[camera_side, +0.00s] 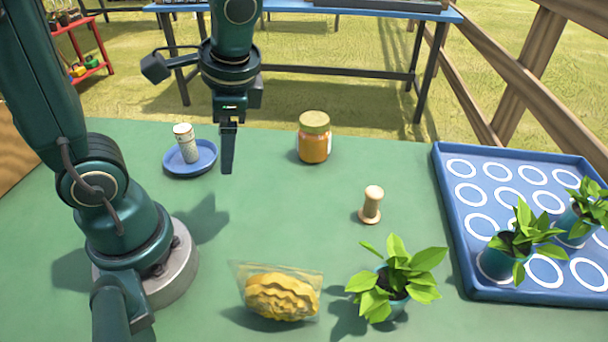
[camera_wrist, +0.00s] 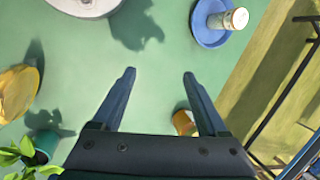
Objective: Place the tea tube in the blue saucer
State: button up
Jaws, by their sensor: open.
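The tea tube (camera_side: 186,143), a pale cylinder with a light cap, stands upright, slightly tilted in the picture, in the blue saucer (camera_side: 205,166) at the back left of the green table. In the wrist view, the tube (camera_wrist: 232,18) and saucer (camera_wrist: 205,36) are at the top right. My gripper (camera_side: 227,170) is above the table, to the right of the saucer in the side view and apart from the tube. In the wrist view, its two fingers (camera_wrist: 159,73) are spread with nothing between them.
An orange jar (camera_side: 313,143) with a gold lid stands right of my gripper. A small wooden spool-shaped piece (camera_side: 371,206) stands mid-table. A bag of yellow contents (camera_side: 282,297) and a potted plant (camera_side: 396,284) are in front. A blue tray (camera_side: 462,264) holds two potted plants at right.

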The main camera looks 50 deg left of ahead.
jog(key=s+d+r+n+t+h, duration=0.1)
jog(key=d+r+n+t+h, duration=0.2)
jog(key=d+t, duration=0.3)
jog(key=shift+s+d+n+h, duration=0.2)
jog(key=shift+d+n+h, duration=0.2)
jog(key=shift+n, duration=0.5)
